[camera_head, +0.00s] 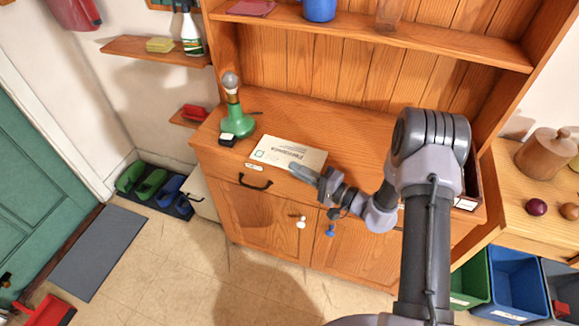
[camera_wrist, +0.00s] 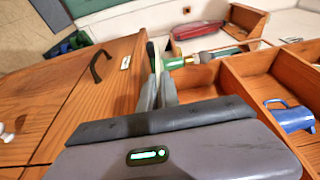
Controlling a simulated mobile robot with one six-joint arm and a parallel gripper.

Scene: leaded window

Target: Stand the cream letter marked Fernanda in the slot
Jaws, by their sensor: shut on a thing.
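The cream letter (camera_head: 282,152) shows in the head view with dark writing that reads like Fernanda. It is over the front left part of the wooden cabinet's top. My gripper (camera_head: 301,172) is shut on its near right edge. In the wrist view the letter (camera_wrist: 153,54) is a thin edge-on strip between the fingertips (camera_wrist: 159,90). I cannot tell whether it touches the top. A dark wooden holder (camera_head: 474,182) with a white label stands at the cabinet's right end, partly hidden by my arm. I cannot make out a slot in it.
A green bottle-like lamp (camera_head: 237,120) and a small black item (camera_head: 227,140) stand left of the letter. A shelf (camera_head: 370,35) with a blue mug (camera_head: 319,9) crosses above. The cabinet top (camera_head: 330,122) behind the letter is clear.

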